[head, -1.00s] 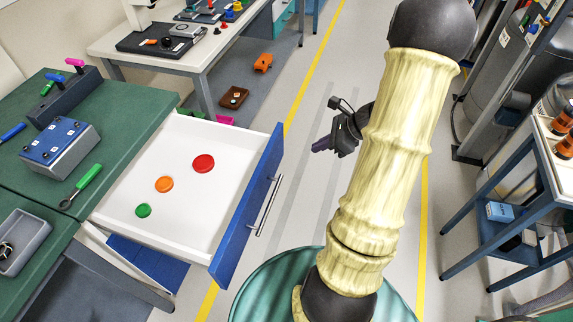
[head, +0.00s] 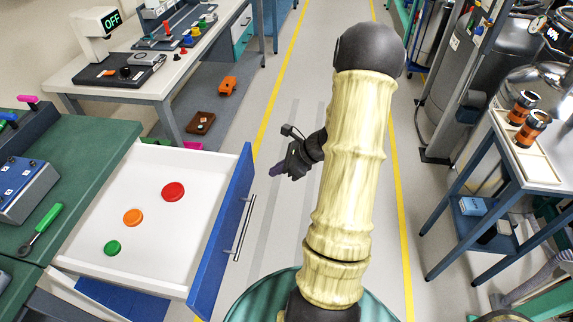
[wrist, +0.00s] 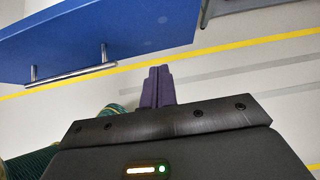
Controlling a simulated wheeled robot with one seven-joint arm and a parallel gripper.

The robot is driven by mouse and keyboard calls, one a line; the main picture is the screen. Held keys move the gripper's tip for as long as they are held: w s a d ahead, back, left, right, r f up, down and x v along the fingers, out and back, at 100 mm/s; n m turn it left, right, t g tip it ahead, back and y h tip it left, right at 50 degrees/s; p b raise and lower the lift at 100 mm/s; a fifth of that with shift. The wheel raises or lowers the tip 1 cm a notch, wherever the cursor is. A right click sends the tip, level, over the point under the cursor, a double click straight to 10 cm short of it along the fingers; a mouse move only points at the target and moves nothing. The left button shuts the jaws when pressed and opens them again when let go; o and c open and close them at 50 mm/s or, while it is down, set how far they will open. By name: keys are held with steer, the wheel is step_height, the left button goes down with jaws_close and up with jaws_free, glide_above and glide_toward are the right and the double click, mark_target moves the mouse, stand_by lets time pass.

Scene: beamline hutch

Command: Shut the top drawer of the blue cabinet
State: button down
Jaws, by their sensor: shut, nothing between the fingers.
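The top drawer (head: 150,215) of the blue cabinet stands pulled out in the head view. Its white tray holds a red disc (head: 173,192), an orange disc (head: 133,217) and a green disc (head: 112,248). Its blue front (head: 222,238) carries a silver bar handle (head: 244,228). My gripper (head: 278,170) is shut and empty, to the right of the drawer front and apart from it. In the wrist view the shut fingers (wrist: 158,84) point toward the floor strip beside the blue front (wrist: 100,35), with the handle (wrist: 70,75) to their left. The cabinet body is mostly hidden under the green bench.
A white workbench (head: 130,80) stands behind. A blue cart (head: 500,185) stands at the right.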

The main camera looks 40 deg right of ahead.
mark_target(248, 176)
steer(key=shift+w+a+f, duration=0.35)
steer(key=shift+w+a, duration=0.4)
steer(key=shift+w+a+f, duration=0.4)
steer(key=shift+w+a, duration=0.3)
steer(key=shift+w+a+f, duration=0.35)
steer(key=shift+w+a, duration=0.4)
steer(key=shift+w, duration=0.1)
